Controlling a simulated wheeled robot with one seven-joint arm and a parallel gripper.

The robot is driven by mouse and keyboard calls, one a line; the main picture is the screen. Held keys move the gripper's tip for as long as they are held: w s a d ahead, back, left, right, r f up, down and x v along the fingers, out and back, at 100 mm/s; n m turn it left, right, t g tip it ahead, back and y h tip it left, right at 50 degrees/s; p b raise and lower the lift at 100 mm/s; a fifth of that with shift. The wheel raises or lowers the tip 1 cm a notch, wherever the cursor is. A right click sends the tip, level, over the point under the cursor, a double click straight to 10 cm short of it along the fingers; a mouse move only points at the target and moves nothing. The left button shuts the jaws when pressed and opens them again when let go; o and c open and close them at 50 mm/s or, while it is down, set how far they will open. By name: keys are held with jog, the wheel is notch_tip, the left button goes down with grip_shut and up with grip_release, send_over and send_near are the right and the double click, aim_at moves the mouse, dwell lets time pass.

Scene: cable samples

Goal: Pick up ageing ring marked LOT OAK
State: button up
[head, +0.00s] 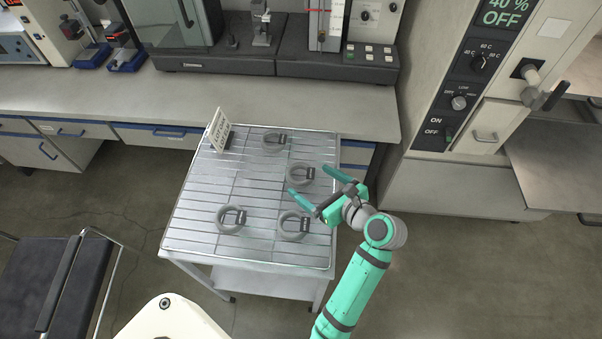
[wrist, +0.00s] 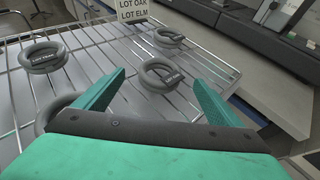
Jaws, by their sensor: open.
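Several grey cable rings with dark tags lie on the wire rack (head: 185,226). In the head view they are a back ring (head: 266,146), a middle ring (head: 291,172), a front left ring (head: 219,220) and a front right ring (head: 284,232). The wrist view shows rings at far right (wrist: 160,42), centre (wrist: 147,80), left (wrist: 30,66) and lower left (wrist: 45,113). Pale tag lettering is too small to read surely, so I cannot tell which is LOT OAK. My gripper (head: 308,180) is open and empty, its fingertips around the middle ring's image, apparently above it.
A white card (wrist: 132,11) reading LOT OAK and LOT ELM stands at the rack's back left. A bench (head: 60,90) with instruments lies behind. A grey oven cabinet (head: 440,185) stands right of the rack, and a dark chair (head: 40,280) is at left.

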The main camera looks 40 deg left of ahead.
aim_at(294, 170)
jog(key=shift+x, duration=2.75)
jog(key=shift+w+r, duration=0.1)
jog(key=c, duration=1.2)
